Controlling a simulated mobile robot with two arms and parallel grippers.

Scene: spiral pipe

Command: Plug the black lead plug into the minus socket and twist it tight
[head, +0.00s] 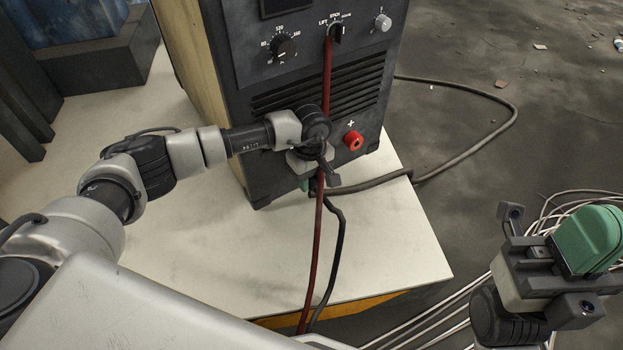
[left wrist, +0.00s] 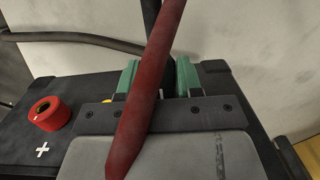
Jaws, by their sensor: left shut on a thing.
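My left gripper (head: 312,182) is at the lower front of the dark welding machine (head: 255,155), left of the red plus socket (head: 353,141). In the left wrist view, its green fingers (left wrist: 160,82) are shut on the black lead plug (left wrist: 170,88), mostly hidden behind the red lead (left wrist: 150,85). The black lead (head: 338,235) hangs from the gripper towards the table edge. The minus socket is hidden behind my gripper, so I cannot tell if the plug is in it. My right gripper (head: 592,240) is far right, away from the machine; its finger gap is unclear.
The red lead (head: 327,80) hangs down the machine's front, across my left gripper. The plus socket also shows in the left wrist view (left wrist: 48,114). A dark cable (head: 450,88) loops behind the machine. The white table (head: 400,245) has clear room at its front right.

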